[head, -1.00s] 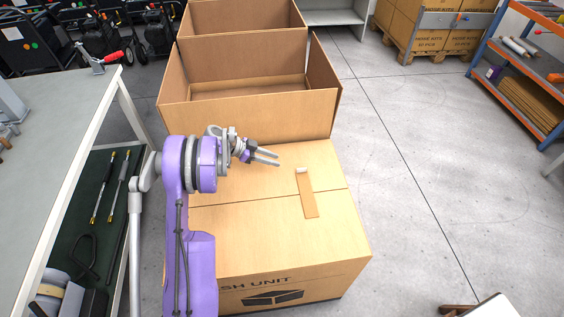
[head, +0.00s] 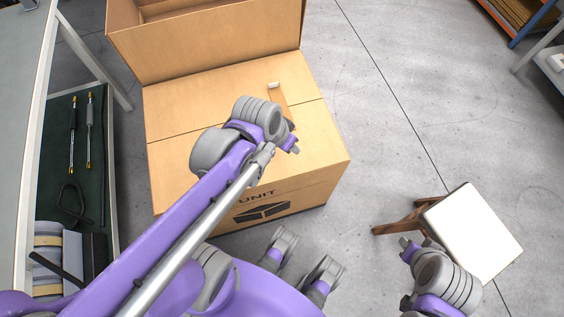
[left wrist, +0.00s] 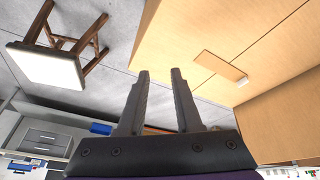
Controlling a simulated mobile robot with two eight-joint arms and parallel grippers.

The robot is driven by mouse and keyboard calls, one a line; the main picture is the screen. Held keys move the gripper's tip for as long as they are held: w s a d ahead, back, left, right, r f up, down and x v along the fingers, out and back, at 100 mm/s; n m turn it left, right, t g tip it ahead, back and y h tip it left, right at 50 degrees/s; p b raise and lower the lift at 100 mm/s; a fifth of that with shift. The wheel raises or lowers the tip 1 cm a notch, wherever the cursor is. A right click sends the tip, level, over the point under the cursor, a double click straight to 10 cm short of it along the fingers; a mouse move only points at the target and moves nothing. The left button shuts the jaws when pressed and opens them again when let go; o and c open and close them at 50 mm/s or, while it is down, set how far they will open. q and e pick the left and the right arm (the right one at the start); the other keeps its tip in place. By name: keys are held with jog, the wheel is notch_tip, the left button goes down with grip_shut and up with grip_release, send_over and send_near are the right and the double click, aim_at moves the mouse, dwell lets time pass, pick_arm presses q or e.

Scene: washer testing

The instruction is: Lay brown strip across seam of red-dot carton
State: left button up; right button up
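A closed cardboard carton (head: 215,105) stands on the floor with a seam across its top. No red dot shows. The brown strip (head: 278,95) lies on the top across the seam, with a small white piece at its far end; my left arm hides its near end in the head view. The left wrist view shows the strip (left wrist: 219,67) beyond the fingers and to their right. My left gripper (left wrist: 160,72) is open and empty, apart from the strip. In the head view its arm crosses over the carton's front.
An open carton (head: 205,40) adjoins the closed one at the back. A white-topped stool (head: 472,232) stands at the right, near my right arm. A workbench (head: 22,95) with a lower shelf runs along the left. Clear floor lies right of the carton.

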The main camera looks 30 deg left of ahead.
pick_arm(q)
jog(key=shift+n+t+y, duration=0.4)
jog(key=shift+n+y, duration=0.1)
jog(key=s, duration=0.1)
jog(key=s+d, duration=0.1)
jog(key=s, duration=0.1)
jog(key=s+f, duration=0.1)
jog(key=s, duration=0.1)
jog(key=shift+s+d, duration=0.1)
jog(key=shift+d, duration=0.1)
jog(key=shift+r, duration=0.15)
notch_tip(320, 180, up, 12)
jog(key=w+p, duration=0.2)
jog(key=p, duration=0.8)
jog(key=shift+f+t+p, duration=0.2)
jog(key=shift+t+p, duration=0.1)
